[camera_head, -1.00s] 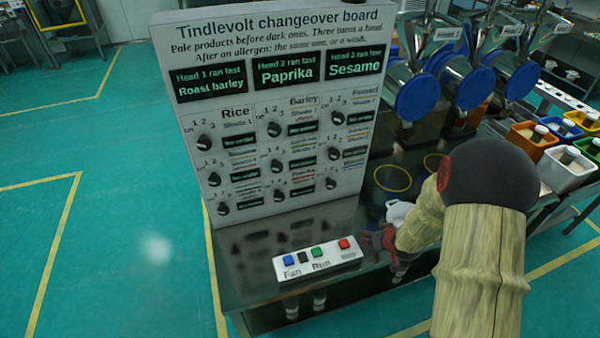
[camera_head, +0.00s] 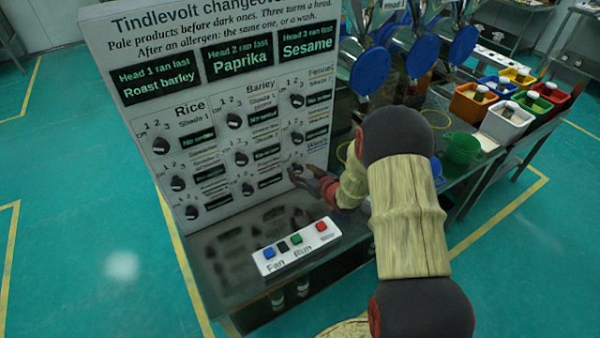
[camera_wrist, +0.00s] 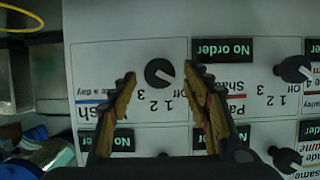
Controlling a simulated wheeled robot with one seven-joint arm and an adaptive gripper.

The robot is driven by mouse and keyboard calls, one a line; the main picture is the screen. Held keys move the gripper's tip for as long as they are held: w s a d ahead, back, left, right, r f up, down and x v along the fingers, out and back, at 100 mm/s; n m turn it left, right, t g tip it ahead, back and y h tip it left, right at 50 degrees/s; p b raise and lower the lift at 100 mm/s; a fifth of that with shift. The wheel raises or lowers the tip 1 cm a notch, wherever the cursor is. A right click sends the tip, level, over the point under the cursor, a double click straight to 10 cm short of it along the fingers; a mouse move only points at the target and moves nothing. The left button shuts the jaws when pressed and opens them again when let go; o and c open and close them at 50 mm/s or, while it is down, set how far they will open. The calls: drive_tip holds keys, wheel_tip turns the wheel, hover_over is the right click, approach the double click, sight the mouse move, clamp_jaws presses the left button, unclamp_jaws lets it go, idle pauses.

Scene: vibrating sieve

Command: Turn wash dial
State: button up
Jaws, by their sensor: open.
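The changeover board (camera_head: 130,110) stands upright on the table, with rows of black dials. The wash dial (camera_wrist: 160,72), at the board's lower right, lies between my fingertips in the upside-down wrist view. Its light pointer mark leans toward the Off end of its 1 2 3 scale. A partly covered label ending in "sh" (camera_wrist: 86,112) is beside it. My gripper (camera_wrist: 160,84) is open, with one finger on each side of the dial; contact is not visible. In the head view my gripper (camera_head: 306,179) is at the board's lower right and partly covers that corner.
A white button box (camera_head: 296,246) with coloured buttons lies on the table before the board. Feeder heads with blue discs (camera_head: 369,72) stand behind right. A green bucket (camera_head: 462,148) and coloured bins (camera_head: 475,101) are farther right. Neighbouring dials (camera_wrist: 293,69) are close by.

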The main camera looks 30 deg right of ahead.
drive_tip(key=shift+w+f, duration=0.25)
drive_tip(key=shift+w, duration=0.4)
drive_tip(key=c, duration=0.3)
drive_tip(key=c, duration=0.8)
